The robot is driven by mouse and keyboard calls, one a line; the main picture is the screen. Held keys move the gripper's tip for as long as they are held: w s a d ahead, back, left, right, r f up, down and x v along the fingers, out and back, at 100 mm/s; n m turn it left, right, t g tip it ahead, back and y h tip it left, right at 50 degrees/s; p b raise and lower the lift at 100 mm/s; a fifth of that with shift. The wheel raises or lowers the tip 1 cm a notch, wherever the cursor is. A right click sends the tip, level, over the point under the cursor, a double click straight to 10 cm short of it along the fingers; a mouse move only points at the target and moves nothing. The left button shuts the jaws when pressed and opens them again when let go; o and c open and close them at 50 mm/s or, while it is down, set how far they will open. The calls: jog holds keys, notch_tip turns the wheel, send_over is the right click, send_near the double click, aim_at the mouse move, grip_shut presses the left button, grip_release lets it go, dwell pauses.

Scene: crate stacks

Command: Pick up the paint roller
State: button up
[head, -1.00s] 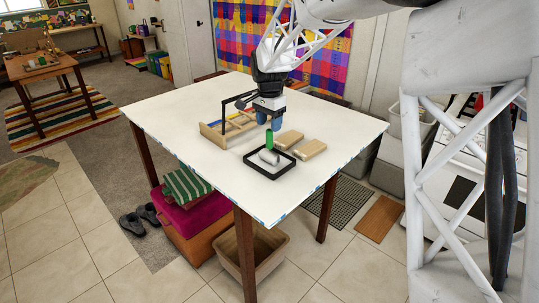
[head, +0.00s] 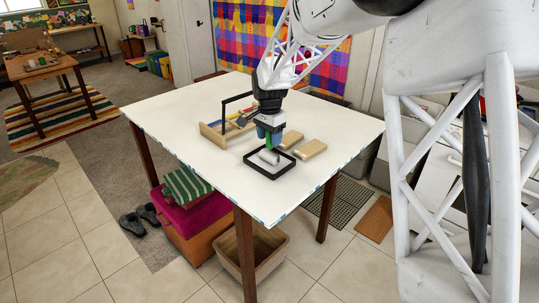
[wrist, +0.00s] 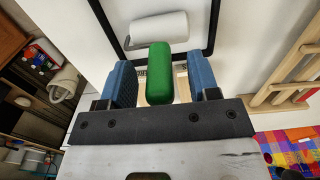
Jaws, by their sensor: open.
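The paint roller has a green handle (wrist: 160,75) that stands up toward the wrist camera and a white roller sleeve (wrist: 158,28) lying in a black-rimmed tray (head: 270,178). My gripper (wrist: 161,80) is open, with one blue finger on each side of the green handle. Small gaps show between the handle and both fingers. In the head view, my gripper (head: 269,138) is low over the tray and its fingers partly hide the handle.
Two wooden blocks (head: 311,149) lie just right of the tray. A wooden rack (head: 213,133) with coloured pieces and a black bar stands to the left and behind. The front and left of the white table (head: 185,125) are clear.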

jog(key=shift+f, duration=0.1)
jog(key=shift+c, duration=0.3)
grip_shut()
